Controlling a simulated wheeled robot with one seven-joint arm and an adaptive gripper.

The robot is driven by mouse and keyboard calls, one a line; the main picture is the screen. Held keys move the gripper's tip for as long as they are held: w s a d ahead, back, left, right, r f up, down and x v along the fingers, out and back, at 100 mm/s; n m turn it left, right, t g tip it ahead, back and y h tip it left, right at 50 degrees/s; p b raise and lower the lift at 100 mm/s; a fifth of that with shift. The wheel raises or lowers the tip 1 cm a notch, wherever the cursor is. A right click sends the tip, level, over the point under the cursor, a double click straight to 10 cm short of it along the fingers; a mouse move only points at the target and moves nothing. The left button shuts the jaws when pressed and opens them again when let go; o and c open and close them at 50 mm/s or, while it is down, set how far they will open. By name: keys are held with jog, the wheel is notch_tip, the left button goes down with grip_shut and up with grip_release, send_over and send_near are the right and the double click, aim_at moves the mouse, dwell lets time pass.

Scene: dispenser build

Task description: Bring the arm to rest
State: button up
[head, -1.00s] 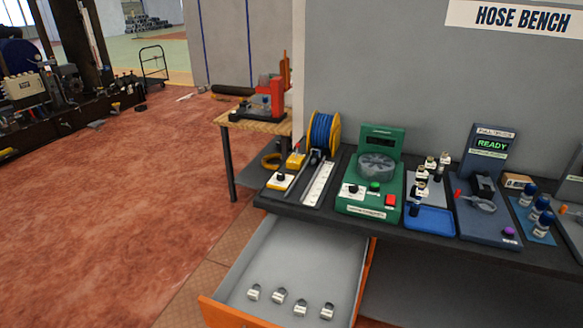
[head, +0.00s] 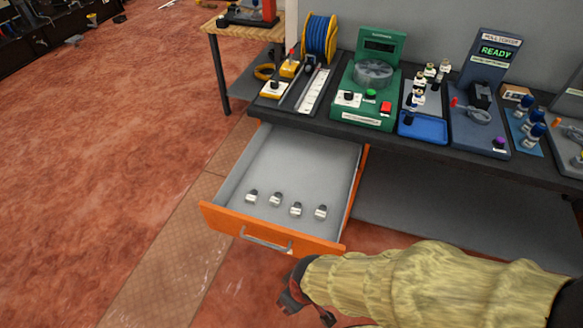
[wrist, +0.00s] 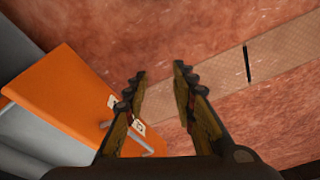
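My gripper (head: 307,300) shows at the bottom of the head view, at the end of my sleeved arm, in front of the open drawer's right front corner. I cannot tell whether the finger touches the handle.
The open drawer (head: 272,230) sticks out from under the bench (head: 440,150) and holds several small labelled pieces (head: 296,209). A green machine (head: 372,85), a blue tray (head: 422,126) and a blue hose reel (head: 319,38) stand on the bench.

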jog(key=w+d+r+m+t, duration=0.1)
jog(key=d+r+m, duration=0.2)
jog(key=d+r, duration=0.3)
jog(key=w+d+r+m+t+h, duration=0.1)
jog(key=d+r, duration=0.5)
jog(key=r, duration=0.7)
jog(key=w+d+r+m+t, duration=0.2)
jog(key=w+d+r+m, duration=0.1)
jog(key=d+r, duration=0.4)
notch_tip(320, 180, up, 3)
jog(key=shift+f+m+h, duration=0.2)
jog(key=shift+m+h, duration=0.2)
jog(key=shift+m, duration=0.5)
